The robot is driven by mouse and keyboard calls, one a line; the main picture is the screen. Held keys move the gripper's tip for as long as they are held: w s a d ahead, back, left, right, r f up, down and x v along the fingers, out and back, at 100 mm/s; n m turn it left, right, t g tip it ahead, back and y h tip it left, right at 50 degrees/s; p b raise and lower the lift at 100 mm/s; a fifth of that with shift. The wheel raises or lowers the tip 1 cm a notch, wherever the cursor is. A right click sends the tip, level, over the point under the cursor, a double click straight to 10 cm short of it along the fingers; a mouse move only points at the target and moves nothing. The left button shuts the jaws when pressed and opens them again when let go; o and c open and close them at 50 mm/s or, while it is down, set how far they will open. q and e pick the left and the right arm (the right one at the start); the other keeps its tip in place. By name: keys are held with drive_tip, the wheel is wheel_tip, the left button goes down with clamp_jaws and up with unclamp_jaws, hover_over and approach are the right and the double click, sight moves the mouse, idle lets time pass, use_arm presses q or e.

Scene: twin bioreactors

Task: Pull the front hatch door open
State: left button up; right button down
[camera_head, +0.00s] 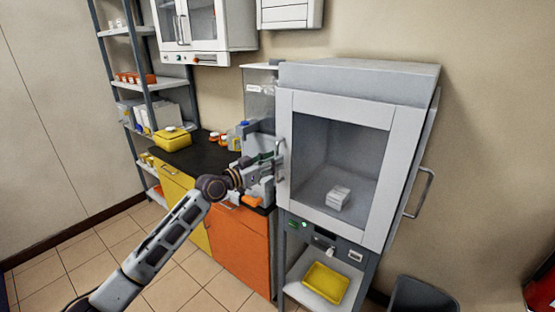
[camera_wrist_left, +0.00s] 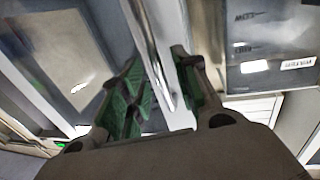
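The front hatch door (camera_head: 390,160) is a white frame with a large clear pane on the grey cabinet. It looks shut. Its upright metal handle (camera_head: 280,160) is on the door's left edge. My left gripper (camera_head: 268,160) is at this handle, coming from the left. In the left wrist view, the shiny handle bar (camera_wrist_left: 150,50) runs between the two green-padded fingers of my left gripper (camera_wrist_left: 160,85). The fingers stand on both sides of the bar, and a narrow gap shows, so they look open. My right gripper is not in view.
A white box (camera_head: 339,198) sits inside the cabinet. A side handle (camera_head: 420,193) sticks out at its right. A yellow tray (camera_head: 326,282) lies on the shelf below. A black counter (camera_head: 200,156) with bottles and a yellow box (camera_head: 172,139) is at left. A dark bin (camera_head: 422,294) stands at right.

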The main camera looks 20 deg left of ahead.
use_arm(q)
drive_tip(key=shift+x, duration=1.35)
drive_tip(key=shift+c, duration=0.3)
clamp_jaws()
